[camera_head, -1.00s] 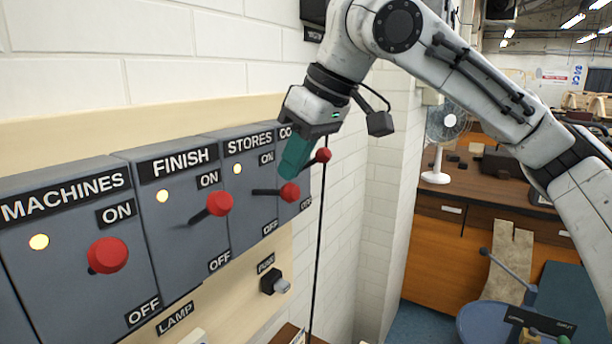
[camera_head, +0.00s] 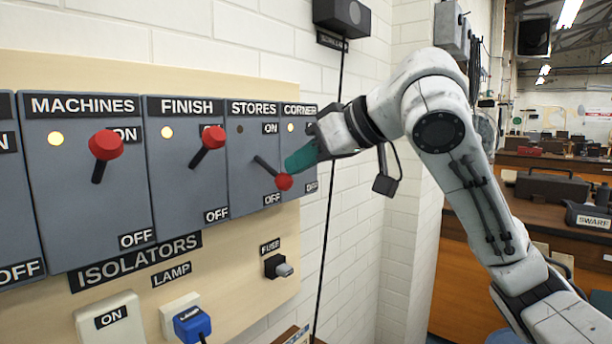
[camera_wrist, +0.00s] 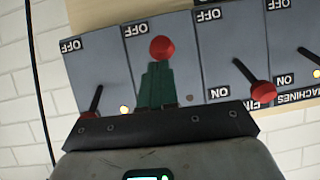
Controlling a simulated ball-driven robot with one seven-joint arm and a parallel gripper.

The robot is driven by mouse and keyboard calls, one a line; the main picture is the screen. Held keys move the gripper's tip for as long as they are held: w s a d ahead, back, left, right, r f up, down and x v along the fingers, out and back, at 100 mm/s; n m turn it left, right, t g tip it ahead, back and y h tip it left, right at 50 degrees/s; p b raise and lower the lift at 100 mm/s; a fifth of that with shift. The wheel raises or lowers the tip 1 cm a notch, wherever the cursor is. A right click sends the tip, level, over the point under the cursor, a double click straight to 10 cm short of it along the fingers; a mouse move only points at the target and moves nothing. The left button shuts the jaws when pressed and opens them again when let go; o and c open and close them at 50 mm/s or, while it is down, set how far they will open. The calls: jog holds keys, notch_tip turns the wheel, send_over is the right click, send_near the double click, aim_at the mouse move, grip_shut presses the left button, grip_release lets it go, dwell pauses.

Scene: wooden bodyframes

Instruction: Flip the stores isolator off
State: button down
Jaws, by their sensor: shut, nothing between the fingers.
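The stores isolator (camera_head: 252,180) is a grey box on the wall board, third of the named row in the head view. Its red-knobbed lever (camera_head: 285,182) slants down to the right, with the knob beside the OFF label. Its small lamp (camera_head: 240,129) looks dark. In the wrist view, which is upside down, the stores knob (camera_wrist: 162,48) is just beyond the fingertips, on the OFF side. My gripper (camera_head: 288,168) has its teal fingers shut and empty, just above the knob. I cannot tell whether they touch it. The fingers also show in the wrist view (camera_wrist: 156,72).
The machines isolator (camera_head: 90,200) and finish isolator (camera_head: 180,185) have lit lamps and raised levers. The corner isolator (camera_head: 296,135) is close on the right, partly behind my gripper. Below are a fuse knob (camera_head: 278,267) and a blue lamp plug (camera_head: 192,324). A black cable (camera_head: 328,230) hangs nearby.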

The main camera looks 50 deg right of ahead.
jog(key=shift+f+t+b, duration=0.8)
jog(key=shift+b, duration=0.4)
